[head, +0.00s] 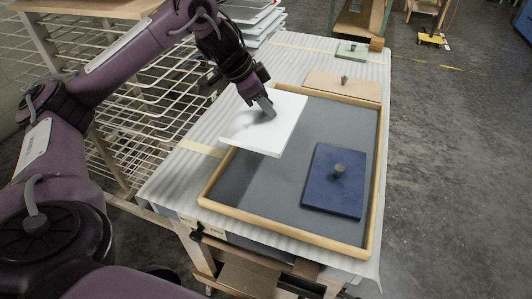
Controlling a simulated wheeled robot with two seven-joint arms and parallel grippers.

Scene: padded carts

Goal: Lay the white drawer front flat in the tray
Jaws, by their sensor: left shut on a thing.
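The white drawer front (275,132) is a flat white panel in the head view. It is held up over the left edge of the tray, slightly tilted, with part of it past the tray's rim. My left gripper (266,108) is above it, shut on it near its middle; the fingers hide the part they grip. The tray (290,229) has a light wooden rim and a grey floor, and lies on the padded cart. A blue drawer front (318,188) with a round knob lies flat in the tray at the right. My right gripper does not show.
A tan drawer front (352,90) with a knob lies behind the tray, and a small green one (347,50) further back. A white wire rack (135,120) stands left of the cart (170,178). The tray's middle floor is bare.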

